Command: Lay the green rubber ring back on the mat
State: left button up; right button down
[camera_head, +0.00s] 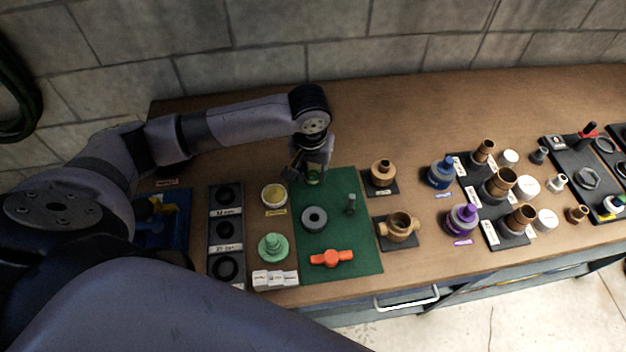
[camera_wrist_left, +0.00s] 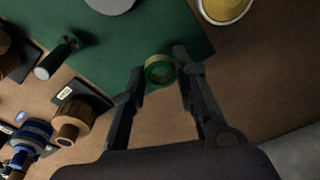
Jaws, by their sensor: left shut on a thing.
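The green rubber ring (camera_wrist_left: 160,70) is between the fingertips of my left gripper (camera_wrist_left: 158,78) in the left wrist view, and the gripper is shut on it. In the head view the ring (camera_head: 313,178) shows as a small green patch under the fingers of the left gripper (camera_head: 312,172), partly hidden by them. The ring is over or at the far edge of the green mat (camera_head: 350,205); I cannot tell whether it touches the mat. The mat also shows in the left wrist view (camera_wrist_left: 110,45). My right gripper is not in view.
On the mat are a grey ring (camera_head: 314,219), a small grey-green post (camera_head: 351,204) and an orange handle (camera_head: 331,259). A yellow-filled cup (camera_head: 274,196) stands left of the mat, a brass fitting (camera_head: 382,172) right of it. A stone wall (camera_head: 300,40) is behind.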

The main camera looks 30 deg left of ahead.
aim_at(313, 189)
pick_arm(q)
notch_tip(313, 189, down, 4)
jog(key=shift+r, duration=0.2)
jog(key=shift+f, duration=0.4)
jog(key=o, duration=0.7)
jog(key=shift+f, duration=0.15)
jog(key=o, duration=0.3)
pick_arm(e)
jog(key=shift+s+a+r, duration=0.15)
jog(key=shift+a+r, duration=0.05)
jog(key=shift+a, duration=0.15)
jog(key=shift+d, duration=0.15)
